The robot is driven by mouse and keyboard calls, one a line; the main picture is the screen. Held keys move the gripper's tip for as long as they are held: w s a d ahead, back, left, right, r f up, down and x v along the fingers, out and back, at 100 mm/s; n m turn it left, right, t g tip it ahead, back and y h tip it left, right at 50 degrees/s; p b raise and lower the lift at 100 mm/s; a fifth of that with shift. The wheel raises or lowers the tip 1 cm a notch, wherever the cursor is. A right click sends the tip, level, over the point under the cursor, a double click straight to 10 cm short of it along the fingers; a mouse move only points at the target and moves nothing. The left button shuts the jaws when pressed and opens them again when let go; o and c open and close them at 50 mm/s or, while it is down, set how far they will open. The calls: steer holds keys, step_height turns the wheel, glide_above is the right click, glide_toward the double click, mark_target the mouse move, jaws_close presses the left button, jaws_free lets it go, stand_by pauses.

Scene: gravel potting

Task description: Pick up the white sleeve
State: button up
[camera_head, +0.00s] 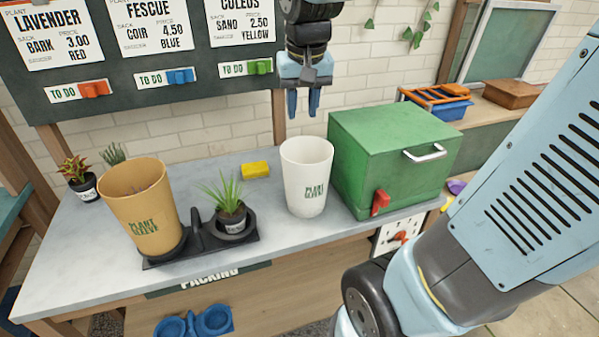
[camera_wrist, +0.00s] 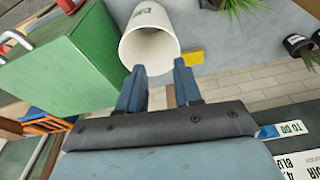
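The white sleeve (camera_head: 306,178) is a tall tapered cup with green "PLANT SLEEVE" lettering. It stands upright on the grey bench top, left of the green box. My gripper (camera_head: 303,112) hangs above it, fingers pointing down, apart from the sleeve. In the wrist view the white sleeve (camera_wrist: 150,42) lies beyond the fingertips, its open mouth facing the camera and looking empty. The two blue fingers of my gripper (camera_wrist: 157,75) are spread with nothing between them.
The green box (camera_head: 390,155) with a metal handle stands close right of the sleeve. A yellow block (camera_head: 255,170) lies behind left. A tan sleeve (camera_head: 140,205) and a small grassy potted plant (camera_head: 230,210) stand on a black tray (camera_head: 200,246) to the left.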

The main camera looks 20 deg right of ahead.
steer(key=w+a+f+m+g, duration=0.1)
steer(key=w+a+f+g, duration=0.2)
steer(key=w+f, duration=0.45)
steer(key=shift+h, duration=0.3)
steer(key=shift+w+d+f, duration=0.15)
steer(key=shift+w+f, duration=0.25)
steer(key=shift+f, duration=1.7)
steer(key=shift+w+d+f, duration=0.2)
steer(key=shift+w+f, duration=0.15)
steer(key=shift+f, duration=1.8)
steer(key=shift+w+d+f, duration=0.15)
steer(key=shift+w+f, duration=0.25)
steer(key=shift+f, duration=1.7)
steer(key=shift+c, duration=0.5)
jaws_close()
